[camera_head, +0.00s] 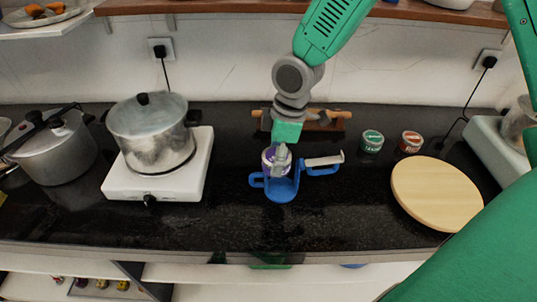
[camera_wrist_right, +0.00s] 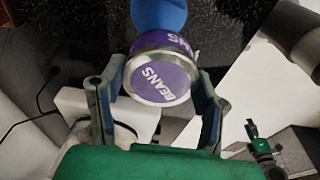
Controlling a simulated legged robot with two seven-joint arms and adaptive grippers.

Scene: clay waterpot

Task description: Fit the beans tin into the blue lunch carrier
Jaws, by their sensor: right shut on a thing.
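The beans tin (camera_wrist_right: 160,78), purple with a silver rim, is between the two fingers of my right gripper (camera_wrist_right: 157,95), which is shut on it. In the head view the purple tin (camera_head: 267,157) shows partly behind my right gripper (camera_head: 281,160). The blue lunch carrier (camera_head: 281,190) stands on the dark counter just below and in front of the tin. A blue part (camera_wrist_right: 158,14) also shows beyond the tin in the right wrist view. I cannot tell whether the tin touches the carrier or is above it. My left gripper is not in view.
A green-labelled tin (camera_head: 372,141) and a red-labelled tin (camera_head: 411,142) stand to the right, behind a round wooden board (camera_head: 437,193). A rolling pin (camera_head: 330,114) lies at the back. A steel pot (camera_head: 151,135) stands on a white hob (camera_head: 125,184) at left. Counter between hob and carrier is clear.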

